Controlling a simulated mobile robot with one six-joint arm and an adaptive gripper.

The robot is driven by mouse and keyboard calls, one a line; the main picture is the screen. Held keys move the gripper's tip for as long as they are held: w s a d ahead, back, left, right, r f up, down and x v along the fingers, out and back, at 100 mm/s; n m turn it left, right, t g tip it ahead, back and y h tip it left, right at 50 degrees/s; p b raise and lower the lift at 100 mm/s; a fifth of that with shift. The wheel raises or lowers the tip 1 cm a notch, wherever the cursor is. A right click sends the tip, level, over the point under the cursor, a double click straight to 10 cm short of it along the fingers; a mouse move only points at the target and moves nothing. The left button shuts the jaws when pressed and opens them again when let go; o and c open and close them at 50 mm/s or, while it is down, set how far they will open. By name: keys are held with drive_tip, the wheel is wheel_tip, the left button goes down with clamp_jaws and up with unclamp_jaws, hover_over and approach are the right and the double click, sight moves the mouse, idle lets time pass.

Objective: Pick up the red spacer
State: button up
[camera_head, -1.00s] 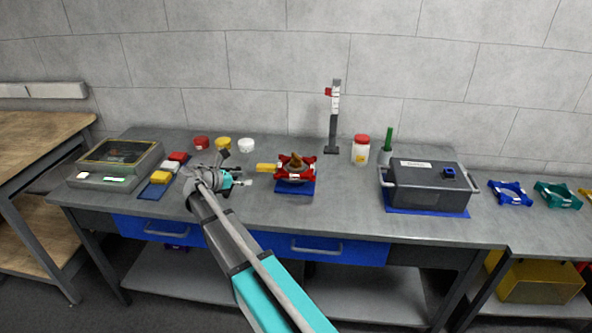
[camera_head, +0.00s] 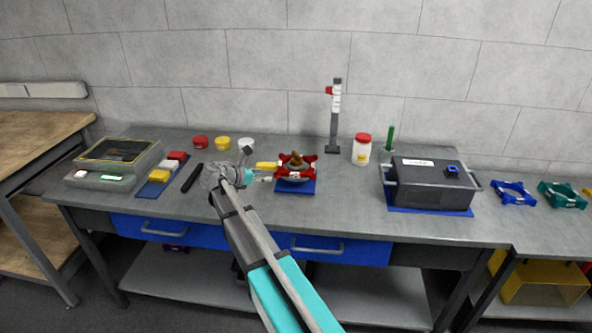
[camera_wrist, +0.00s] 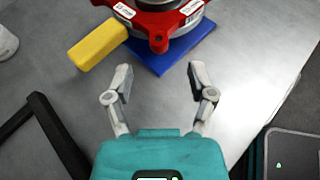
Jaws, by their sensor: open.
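My gripper (camera_head: 257,166) is open and empty, just left of a red four-lobed piece (camera_head: 296,168) seated around a metal hub on a blue mat (camera_head: 295,187). In the wrist view my open fingers (camera_wrist: 161,82) point toward this red piece (camera_wrist: 158,22), with a gap of bare table and mat between. A yellow block or handle (camera_wrist: 98,45) sticks out at its left. Other red things are a round red piece (camera_head: 201,142) at the back left and a red block (camera_head: 178,155) on a blue tray. I cannot tell for certain which is the red spacer.
Round yellow (camera_head: 223,143) and white (camera_head: 246,144) pieces stand behind my gripper. A black bar (camera_head: 192,178) lies left of it. A grey handled box (camera_head: 430,188), a red-lidded jar (camera_head: 361,150) and a grey post (camera_head: 334,120) stand to the right. The table between mat and box is clear.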

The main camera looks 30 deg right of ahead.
sight(277, 172)
drive_tip(key=shift+d+f, duration=0.1)
drive_tip(key=shift+d, duration=0.1)
drive_tip(key=shift+d, duration=0.1)
drive_tip(key=shift+w+r+b+x, duration=0.15)
drive_tip(key=shift+b+x, duration=0.2)
drive_tip(key=shift+x, duration=0.9)
drive_tip(key=shift+w+r+b+x, duration=0.1)
drive_tip(key=shift+r+b+x, duration=0.2)
drive_tip(key=shift+x, duration=0.95)
drive_tip(key=shift+d+f, duration=0.1)
drive_tip(key=shift+c, duration=0.2)
clamp_jaws()
